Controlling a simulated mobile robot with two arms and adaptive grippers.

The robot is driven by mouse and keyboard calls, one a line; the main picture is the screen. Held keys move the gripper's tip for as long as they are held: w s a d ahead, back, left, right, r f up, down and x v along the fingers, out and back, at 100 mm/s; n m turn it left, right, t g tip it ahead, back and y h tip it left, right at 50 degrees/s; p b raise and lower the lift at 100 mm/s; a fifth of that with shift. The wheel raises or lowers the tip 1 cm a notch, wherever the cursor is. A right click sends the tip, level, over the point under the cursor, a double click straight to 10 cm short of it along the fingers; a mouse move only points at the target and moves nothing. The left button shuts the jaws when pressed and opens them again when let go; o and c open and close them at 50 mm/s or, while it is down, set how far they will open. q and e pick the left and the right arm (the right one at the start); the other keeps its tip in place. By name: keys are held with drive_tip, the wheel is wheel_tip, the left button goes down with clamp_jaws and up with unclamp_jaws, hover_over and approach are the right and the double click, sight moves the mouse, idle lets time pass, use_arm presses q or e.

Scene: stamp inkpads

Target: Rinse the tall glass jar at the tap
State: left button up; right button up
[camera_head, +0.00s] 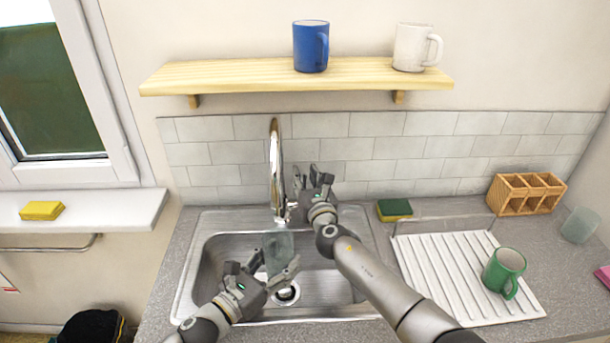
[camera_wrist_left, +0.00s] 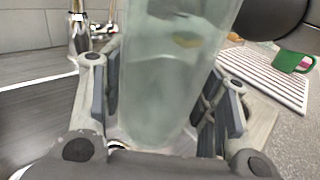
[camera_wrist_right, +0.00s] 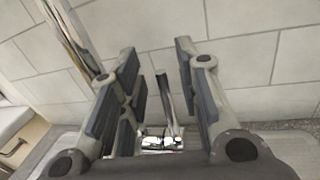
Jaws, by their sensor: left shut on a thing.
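The tall glass jar (camera_head: 279,248) is pale, see-through and greenish. My left gripper (camera_head: 273,268) is shut on it and holds it over the sink basin, in front of the tap (camera_head: 275,160). The jar (camera_wrist_left: 170,75) fills the middle of the left wrist view, between the two fingers. The tap is a tall chrome spout at the back of the sink. My right gripper (camera_head: 311,182) is open at the tap's right side. In the right wrist view, the tap's upright chrome lever (camera_wrist_right: 163,95) shows between the open fingers. I see no water stream.
The steel sink (camera_head: 215,232) has a drain (camera_head: 287,294) below the jar. To the right are a sponge (camera_head: 394,209), a white drying rack (camera_head: 440,265) with a green mug (camera_head: 503,270), a wooden caddy (camera_head: 525,193) and another glass (camera_head: 580,225). A shelf (camera_head: 220,77) with two mugs hangs above.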

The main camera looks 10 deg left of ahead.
drive_tip(key=shift+w+a, duration=0.2)
drive_tip(key=shift+w, duration=0.3)
clamp_jaws()
